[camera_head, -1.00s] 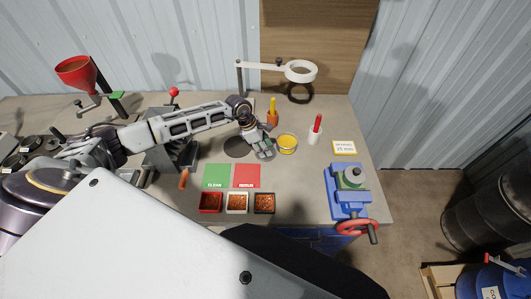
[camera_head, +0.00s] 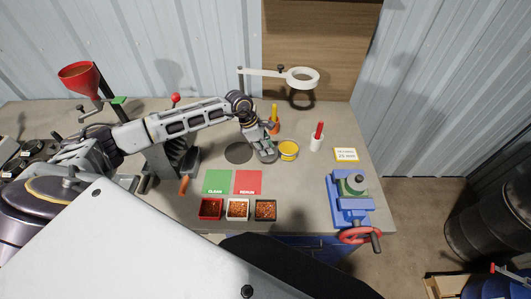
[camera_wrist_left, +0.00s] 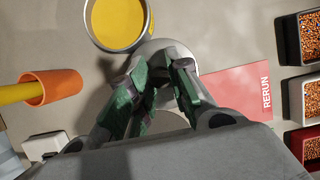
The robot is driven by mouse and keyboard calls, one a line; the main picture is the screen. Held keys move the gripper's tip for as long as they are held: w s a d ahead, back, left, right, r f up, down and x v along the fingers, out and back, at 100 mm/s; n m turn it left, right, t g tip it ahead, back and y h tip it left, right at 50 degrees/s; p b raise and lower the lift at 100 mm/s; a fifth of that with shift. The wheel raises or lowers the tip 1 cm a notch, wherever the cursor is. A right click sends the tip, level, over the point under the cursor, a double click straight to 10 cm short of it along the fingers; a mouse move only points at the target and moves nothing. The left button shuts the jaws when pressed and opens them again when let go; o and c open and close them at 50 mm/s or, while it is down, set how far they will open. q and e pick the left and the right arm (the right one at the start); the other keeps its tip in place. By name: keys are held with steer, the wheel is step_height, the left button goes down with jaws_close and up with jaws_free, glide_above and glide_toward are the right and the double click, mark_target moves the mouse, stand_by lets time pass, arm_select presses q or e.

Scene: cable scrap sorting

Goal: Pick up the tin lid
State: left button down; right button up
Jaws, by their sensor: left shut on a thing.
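The tin lid is a grey metal disc (camera_head: 267,157) beneath the fingertips of my left gripper (camera_head: 263,147). In the left wrist view the lid (camera_wrist_left: 166,48) shows partly behind the green-padded fingers of the left gripper (camera_wrist_left: 163,82), which are closed on it. The fingers hide much of the lid, and I cannot tell how far it is off the bench. The open tin with yellow contents (camera_head: 288,150) stands just right of the lid; it also shows at the top of the left wrist view (camera_wrist_left: 118,22). My right gripper is not in view.
An orange cup (camera_head: 274,127) and a white cup (camera_head: 316,144) stand near the tin. A dark round pad (camera_head: 238,153), a green mat (camera_head: 217,181), a red RERUN mat (camera_head: 247,182) and small bins of granules (camera_head: 238,209) lie nearby. A blue vise (camera_head: 348,200) stands at right.

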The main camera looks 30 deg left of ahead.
arm_select(q)
steer(key=shift+r+b, duration=0.6)
steer(key=shift+r, duration=2.4)
steer(key=shift+r, duration=0.1)
